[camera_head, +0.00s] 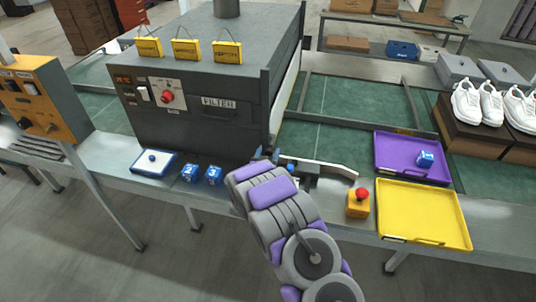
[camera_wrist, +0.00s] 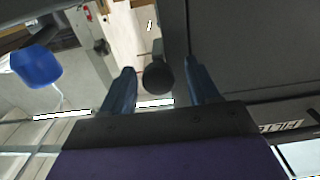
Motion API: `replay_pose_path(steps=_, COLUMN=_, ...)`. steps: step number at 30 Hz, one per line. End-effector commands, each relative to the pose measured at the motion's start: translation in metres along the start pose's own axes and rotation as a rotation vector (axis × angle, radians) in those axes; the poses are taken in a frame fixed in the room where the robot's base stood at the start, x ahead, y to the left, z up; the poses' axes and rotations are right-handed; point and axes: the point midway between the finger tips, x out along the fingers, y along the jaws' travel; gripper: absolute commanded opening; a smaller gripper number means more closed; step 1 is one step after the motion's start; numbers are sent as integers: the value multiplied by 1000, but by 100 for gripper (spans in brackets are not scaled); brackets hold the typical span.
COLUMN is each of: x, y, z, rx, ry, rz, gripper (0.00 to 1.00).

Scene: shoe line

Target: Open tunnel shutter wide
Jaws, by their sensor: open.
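The tunnel (camera_head: 190,120) is a large dark grey box over the line, with a FILTER panel on its front. Its right end, with a tall dark edge (camera_head: 268,110), is seen edge-on, so how far the shutter is open cannot be told. My gripper (camera_head: 272,158) is at the tunnel's lower right front corner, largely hidden behind my arm. In the wrist view my gripper (camera_wrist: 159,68) is open, its blue fingers on either side of a dark round knob (camera_wrist: 158,79). Contact with the knob is not clear. A dark flat panel (camera_wrist: 245,60) fills the right side there.
An emergency-stop box (camera_head: 357,204), a yellow tray (camera_head: 425,215) and a purple tray (camera_head: 400,158) with a blue cube lie right of my arm. A pale curved guide rail (camera_head: 330,168) is close by.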

Motion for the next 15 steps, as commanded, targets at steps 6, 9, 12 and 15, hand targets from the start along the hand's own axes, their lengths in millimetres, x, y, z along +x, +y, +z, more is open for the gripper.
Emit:
replay_pose_path(steps=6, x=7, y=0, z=-1, rx=0, ry=2, rz=0, gripper=60)
replay_pose_path(steps=9, x=7, y=0, z=-1, rx=-1, ry=1, rz=0, gripper=60)
replay_pose_path(steps=12, x=7, y=-1, z=-1, rx=-1, ry=1, rz=0, gripper=59)
replay_pose_path(steps=15, x=7, y=-1, z=-1, rx=-1, ry=1, rz=0, gripper=50)
